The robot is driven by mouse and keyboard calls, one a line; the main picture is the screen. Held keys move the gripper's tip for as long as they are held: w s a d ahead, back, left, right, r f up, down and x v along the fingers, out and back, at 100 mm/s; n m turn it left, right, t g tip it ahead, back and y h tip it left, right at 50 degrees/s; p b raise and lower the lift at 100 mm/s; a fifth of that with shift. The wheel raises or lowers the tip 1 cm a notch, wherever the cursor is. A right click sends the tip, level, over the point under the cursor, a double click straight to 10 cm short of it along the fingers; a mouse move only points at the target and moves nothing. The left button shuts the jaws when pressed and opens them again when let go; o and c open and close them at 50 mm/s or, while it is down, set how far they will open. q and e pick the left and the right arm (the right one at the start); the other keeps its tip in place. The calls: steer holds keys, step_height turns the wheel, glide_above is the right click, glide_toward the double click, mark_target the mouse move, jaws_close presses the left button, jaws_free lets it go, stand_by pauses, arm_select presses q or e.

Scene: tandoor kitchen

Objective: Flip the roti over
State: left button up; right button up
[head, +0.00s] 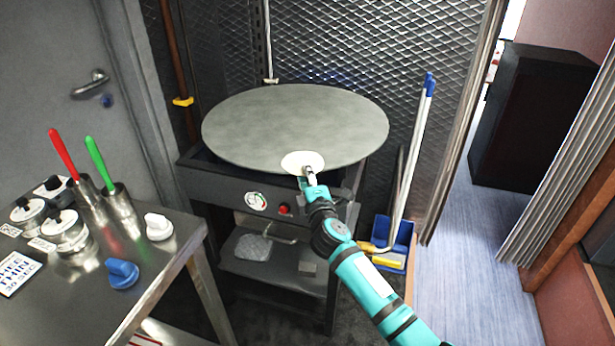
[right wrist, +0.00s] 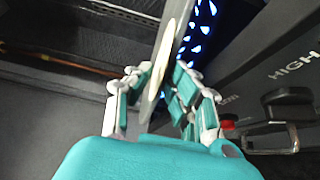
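The roti (head: 303,160) is a pale, round, flat disc. It lies at the near edge of the large round grey griddle (head: 290,115). My right gripper (head: 308,172) is at the near edge of the roti. In the right wrist view the roti (right wrist: 158,75) shows nearly edge-on, between the two fingers of my right gripper (right wrist: 162,85). The fingers are apart, one on each side of the roti and griddle rim, with a gap visible. Contact with the roti cannot be told. My left gripper is not in view.
The griddle sits on a dark stove (head: 250,190) with a red knob (head: 284,209). Blue flame glows under it in the right wrist view. A steel table (head: 165,265) with containers and red and green-handled tools stands left.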

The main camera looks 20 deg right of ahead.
steer(key=shift+c, duration=0.5)
jaws_close()
steer(key=s+r+p, duration=0.3)
steer(key=s+p, duration=0.2)
steer(key=s, duration=0.2)
steer(key=s+a+r+p, duration=0.1)
steer(key=s+r+p, duration=0.3)
steer(key=s, duration=0.3)
steer(key=shift+r+p, duration=0.3)
steer(key=shift+p, duration=0.25)
steer(key=shift+s, duration=0.1)
